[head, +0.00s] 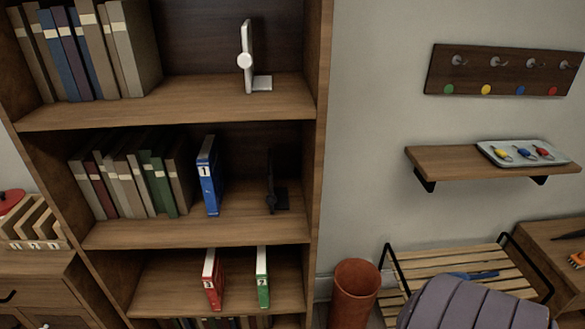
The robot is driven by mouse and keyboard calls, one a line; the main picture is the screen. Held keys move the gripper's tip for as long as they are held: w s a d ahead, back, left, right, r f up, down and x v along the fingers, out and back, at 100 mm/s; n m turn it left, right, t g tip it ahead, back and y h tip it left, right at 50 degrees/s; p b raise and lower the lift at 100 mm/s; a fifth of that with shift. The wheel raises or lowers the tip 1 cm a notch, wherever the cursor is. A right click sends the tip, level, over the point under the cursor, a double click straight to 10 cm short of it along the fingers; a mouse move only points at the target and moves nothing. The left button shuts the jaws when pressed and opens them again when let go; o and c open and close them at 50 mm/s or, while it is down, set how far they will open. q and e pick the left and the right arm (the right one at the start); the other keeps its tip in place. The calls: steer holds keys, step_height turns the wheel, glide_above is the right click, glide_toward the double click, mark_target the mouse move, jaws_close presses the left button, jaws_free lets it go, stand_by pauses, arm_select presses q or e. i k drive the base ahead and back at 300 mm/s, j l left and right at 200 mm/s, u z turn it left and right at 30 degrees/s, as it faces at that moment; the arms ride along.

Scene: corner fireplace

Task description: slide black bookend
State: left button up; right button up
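The black bookend (271,189) stands upright on the middle shelf of the wooden bookcase, near its right side. It is dark against the dark back panel, so its outline is hard to make out. A blue binder (209,177) labelled 1 stands to its left, with a gap between them. A row of books (130,184) stands further left on the same shelf, leaning somewhat. Neither of my grippers is in view.
A white bookend (248,61) stands on the shelf above. Red (212,279) and green (262,276) binders stand below. On the right are a hook rack (500,73), a wall shelf (440,160) with a tray, a slatted bench (450,262) and a brown bin (354,293).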

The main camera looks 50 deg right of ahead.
mark_target(271, 184)
steer(key=z, duration=1.3)
